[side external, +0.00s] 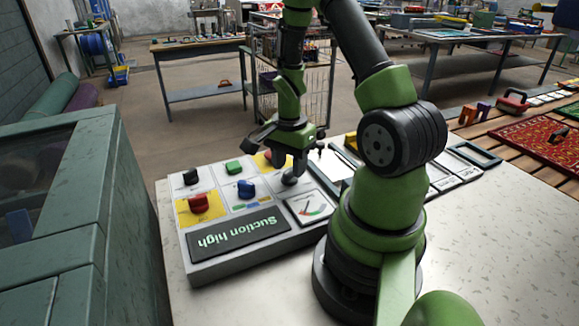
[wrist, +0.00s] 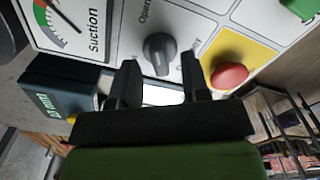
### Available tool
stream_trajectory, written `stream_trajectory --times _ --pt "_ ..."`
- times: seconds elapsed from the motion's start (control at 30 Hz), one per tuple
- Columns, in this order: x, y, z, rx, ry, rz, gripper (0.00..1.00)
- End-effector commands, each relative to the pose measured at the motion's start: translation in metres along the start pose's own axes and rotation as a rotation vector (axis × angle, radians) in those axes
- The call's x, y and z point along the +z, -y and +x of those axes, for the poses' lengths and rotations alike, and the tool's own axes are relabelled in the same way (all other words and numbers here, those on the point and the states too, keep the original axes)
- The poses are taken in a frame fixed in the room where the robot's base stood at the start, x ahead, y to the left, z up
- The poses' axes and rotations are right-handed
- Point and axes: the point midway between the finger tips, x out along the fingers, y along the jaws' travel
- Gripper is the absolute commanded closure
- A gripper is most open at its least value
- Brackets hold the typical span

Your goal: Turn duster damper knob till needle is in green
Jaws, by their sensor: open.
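The grey damper knob (wrist: 160,53) stands on the white panel with part of the word "Open" beside it. It also shows in the side external view (side external: 290,178), below my gripper (side external: 287,160). In the wrist view my gripper (wrist: 158,75) is open, with a fingertip to either side of the knob's near edge; I cannot tell whether they touch it. The suction gauge (side external: 310,208) is at the panel's front right corner; it is partly cut off in the wrist view (wrist: 58,20). Its needle's exact zone is too small to tell. The display (side external: 238,237) reads "Suction high".
Black (side external: 190,176), green (side external: 234,167), blue (side external: 246,190) and red (side external: 199,204) controls stand on the same panel. A red button (wrist: 229,77) on a yellow patch sits close to my gripper. A green cabinet (side external: 75,200) stands left of the table.

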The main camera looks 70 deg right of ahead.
Motion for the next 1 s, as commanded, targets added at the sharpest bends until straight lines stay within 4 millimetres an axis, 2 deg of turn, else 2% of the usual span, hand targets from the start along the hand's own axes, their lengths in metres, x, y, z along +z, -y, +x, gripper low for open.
stream_trajectory --times 0.13,0.4,0.43,0.6,1.0 --pt "0.0002 -0.0003 0.0095 0.001 0.001 0.001 0.57" --pt "0.0001 0.0001 0.0109 -0.001 0.0 0.0 0.57" --pt "0.0001 0.0001 0.0108 -0.001 0.0 0.0 0.6" --pt "0.0001 0.0 0.0107 -0.001 0.0 0.0 0.99" --pt "0.0001 0.0 0.0105 -0.001 0.0 -0.051 1.0"
